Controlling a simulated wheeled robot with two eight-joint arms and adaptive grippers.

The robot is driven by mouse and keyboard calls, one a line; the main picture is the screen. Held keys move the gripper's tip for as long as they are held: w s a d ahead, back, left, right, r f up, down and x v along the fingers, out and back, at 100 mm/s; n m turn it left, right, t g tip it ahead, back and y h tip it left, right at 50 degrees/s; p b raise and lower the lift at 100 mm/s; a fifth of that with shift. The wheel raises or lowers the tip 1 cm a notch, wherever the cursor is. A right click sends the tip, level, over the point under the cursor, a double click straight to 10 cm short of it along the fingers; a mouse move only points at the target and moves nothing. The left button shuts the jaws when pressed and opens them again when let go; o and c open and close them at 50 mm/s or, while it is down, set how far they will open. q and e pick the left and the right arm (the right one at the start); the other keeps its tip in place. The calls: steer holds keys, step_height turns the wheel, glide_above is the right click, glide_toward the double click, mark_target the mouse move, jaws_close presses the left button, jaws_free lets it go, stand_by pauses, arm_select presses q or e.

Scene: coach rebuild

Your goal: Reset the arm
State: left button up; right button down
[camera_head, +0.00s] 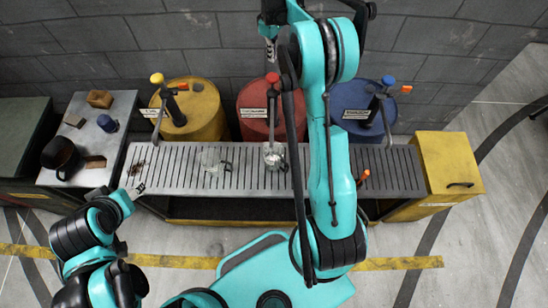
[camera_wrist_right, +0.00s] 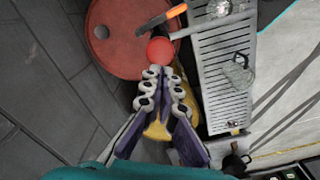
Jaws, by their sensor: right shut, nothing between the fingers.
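My right arm reaches up the middle of the head view, across the bench to the wall. Its gripper (camera_head: 271,52) points down near the red barrel's pump. In the right wrist view its fingers (camera_wrist_right: 164,74) are closed together and empty, with the red knob (camera_wrist_right: 160,50) just beyond the tips. I cannot tell whether they touch it. My left gripper (camera_head: 138,189) is at the bench's front left edge, small and partly hidden by its own wrist. I cannot tell whether its fingers are open.
Yellow (camera_head: 201,106), red (camera_head: 254,109) and blue (camera_head: 352,107) barrels with pumps stand behind a slatted grate (camera_head: 245,181). One clear glass (camera_head: 212,160) stands on the grate, another (camera_head: 275,157) under the red pump. A dark pot (camera_head: 60,154) is left, a yellow box (camera_head: 447,162) right.

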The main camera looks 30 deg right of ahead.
steer(key=shift+f, duration=0.1)
stand_by(0.3)
steer(key=s+a+r+m+t+b, duration=0.3)
steer(key=s+a+b, duration=0.6)
steer(key=s+a, duration=0.4)
steer(key=s+a+f+m+t+b, duration=0.1)
steer(key=s+a+f+t+b, duration=0.1)
steer(key=s+a+f+b, duration=0.2)
steer(key=s+a+f+m+t+b, duration=0.1)
steer(key=s+a+f+b, duration=0.3)
steer(key=s+f, duration=0.4)
steer(key=s+t, duration=0.1)
steer(key=s, duration=0.2)
steer(key=shift+s+a+m, duration=0.25)
steer(key=shift+s+m, duration=0.15)
